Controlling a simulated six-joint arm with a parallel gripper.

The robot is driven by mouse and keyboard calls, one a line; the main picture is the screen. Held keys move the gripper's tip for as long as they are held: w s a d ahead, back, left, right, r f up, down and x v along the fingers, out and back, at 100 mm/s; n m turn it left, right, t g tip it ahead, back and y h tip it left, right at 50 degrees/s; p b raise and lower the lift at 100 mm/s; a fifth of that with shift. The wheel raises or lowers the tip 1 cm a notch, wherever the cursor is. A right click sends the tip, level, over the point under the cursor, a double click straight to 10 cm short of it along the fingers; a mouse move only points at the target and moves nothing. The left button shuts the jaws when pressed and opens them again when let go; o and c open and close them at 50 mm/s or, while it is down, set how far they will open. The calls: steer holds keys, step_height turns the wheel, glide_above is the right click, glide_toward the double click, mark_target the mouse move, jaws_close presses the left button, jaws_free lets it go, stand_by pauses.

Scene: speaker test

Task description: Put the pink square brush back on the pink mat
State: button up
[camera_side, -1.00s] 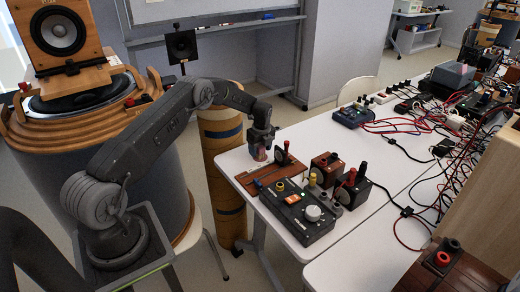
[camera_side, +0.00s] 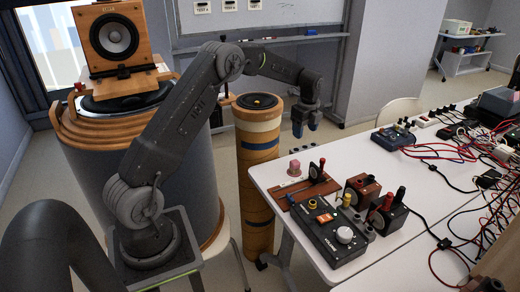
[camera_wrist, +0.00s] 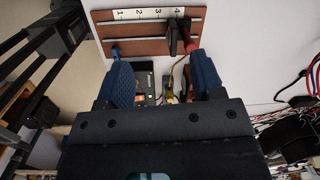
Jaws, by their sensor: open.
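A small pink block, which looks like the square brush (camera_side: 295,164), stands at the back left of the near table. A paler pinkish patch shows under it, perhaps the mat (camera_side: 294,173); its edges are too small to make out. My gripper (camera_side: 306,124) hangs above and behind the pink block, clear of it, with blue fingers pointing down. In the wrist view my gripper (camera_wrist: 160,82) is open, with nothing held between its fingers. The pink block is not seen in that view.
A brown board (camera_side: 300,197) with a numbered strip and an upright lever (camera_side: 318,168) lies beside the block. A black control box (camera_side: 335,236) and two small terminal boxes stand nearer. A tall banded column (camera_side: 258,150) stands left of the table. Cables crowd the right.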

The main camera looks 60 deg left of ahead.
steer(key=s+d+r+n+t, duration=0.3)
steer(key=s+d+r+n, duration=0.5)
steer(key=s+d+r, duration=0.8)
steer(key=s+d+n+t, duration=0.1)
steer(key=s+d+n, duration=0.3)
steer(key=s, duration=0.4)
steer(key=s+d+n+t+h, duration=0.1)
steer(key=s+d+n, duration=0.3)
steer(key=s, duration=0.5)
steer(key=shift+d+f, duration=0.25)
